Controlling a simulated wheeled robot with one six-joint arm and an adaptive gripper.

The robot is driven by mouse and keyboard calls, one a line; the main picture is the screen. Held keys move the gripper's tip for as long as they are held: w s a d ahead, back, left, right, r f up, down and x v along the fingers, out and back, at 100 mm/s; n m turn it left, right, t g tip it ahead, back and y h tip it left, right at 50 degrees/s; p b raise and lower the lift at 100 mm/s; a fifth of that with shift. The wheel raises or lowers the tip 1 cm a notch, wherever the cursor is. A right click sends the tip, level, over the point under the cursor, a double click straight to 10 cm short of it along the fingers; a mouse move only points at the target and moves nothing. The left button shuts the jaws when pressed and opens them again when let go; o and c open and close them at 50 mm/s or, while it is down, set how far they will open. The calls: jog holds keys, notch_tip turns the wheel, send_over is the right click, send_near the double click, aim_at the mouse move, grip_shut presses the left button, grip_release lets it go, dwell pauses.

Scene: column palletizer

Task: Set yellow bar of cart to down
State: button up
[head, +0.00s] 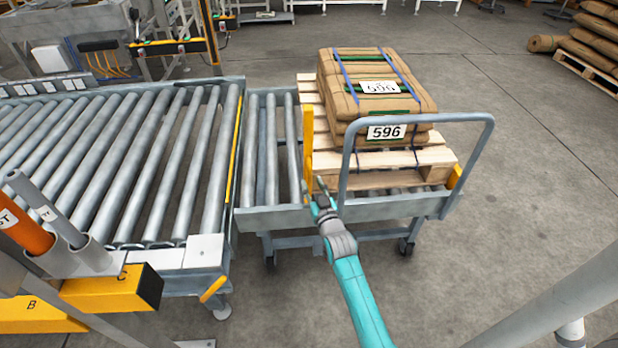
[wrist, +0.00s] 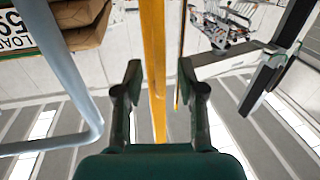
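The cart (head: 340,208) is a grey frame with rollers, a grey tube handle (head: 490,150) and casters. Its yellow bar (head: 308,145) stands upright at the cart's left end, beside the pallet. My gripper (head: 318,190) is low by the bar, at the cart's near side. In the wrist view the yellow bar (wrist: 153,50) runs between the two spread fingers of my gripper (wrist: 160,78), with gaps on both sides. The gripper is open; the bar's lower end is partly hidden by it in the head view.
A wooden pallet (head: 400,178) with brown sacks (head: 345,100) labelled 596 rests on the cart. A roller conveyor (head: 150,150) stands left, close to the cart. The floor right of the cart is clear. The grey handle tube (wrist: 65,75) passes left of my gripper.

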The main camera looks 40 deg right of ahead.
aim_at(310, 179)
jog(key=shift+x, duration=1.95)
grip_shut()
